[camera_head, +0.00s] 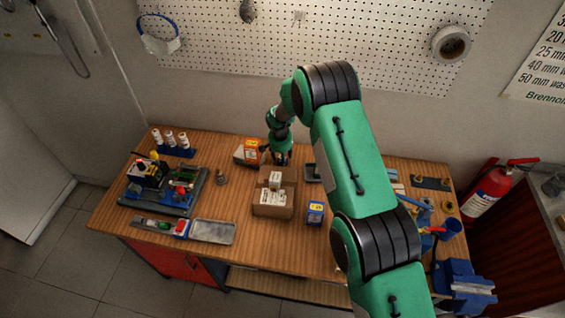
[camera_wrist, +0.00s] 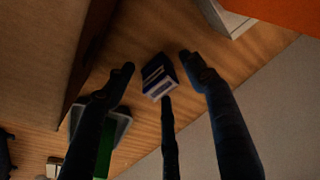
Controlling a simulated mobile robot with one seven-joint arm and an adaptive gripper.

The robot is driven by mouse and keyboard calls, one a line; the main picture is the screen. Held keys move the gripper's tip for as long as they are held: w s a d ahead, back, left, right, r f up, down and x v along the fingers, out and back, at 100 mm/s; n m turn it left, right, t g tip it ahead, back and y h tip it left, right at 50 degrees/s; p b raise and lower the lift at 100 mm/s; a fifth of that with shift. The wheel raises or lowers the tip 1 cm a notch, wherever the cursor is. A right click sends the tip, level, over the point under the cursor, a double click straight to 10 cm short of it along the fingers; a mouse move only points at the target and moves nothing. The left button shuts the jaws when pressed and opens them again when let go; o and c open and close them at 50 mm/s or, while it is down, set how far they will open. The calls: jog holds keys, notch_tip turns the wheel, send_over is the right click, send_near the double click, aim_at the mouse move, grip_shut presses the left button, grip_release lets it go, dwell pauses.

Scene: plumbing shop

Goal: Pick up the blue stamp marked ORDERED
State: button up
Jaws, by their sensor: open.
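In the wrist view a small dark blue block with white bands (camera_wrist: 159,76) rests on the wooden bench and looks like the blue stamp. Its lettering is too small and blurred to read. My gripper (camera_wrist: 158,72) is open, with its dark fingers spread around the block in that view. I see no finger clearly touching it. In the head view my gripper (camera_head: 282,160) points down at the back of the bench, behind the cardboard boxes. The stamp cannot be made out there.
Cardboard boxes (camera_head: 272,202) stand just in front of my gripper; an orange-and-white box (camera_head: 250,151) stands close at its left. A dark tray (camera_head: 312,172) lies to its right. A blue box (camera_head: 315,212) stands nearer the front. Free bench (camera_head: 275,248) lies along the front.

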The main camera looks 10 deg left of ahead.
grip_shut()
jog(key=shift+r, duration=0.1)
dwell(0.4)
jog(key=shift+r+b, duration=0.7)
jog(key=shift+r, duration=4.25)
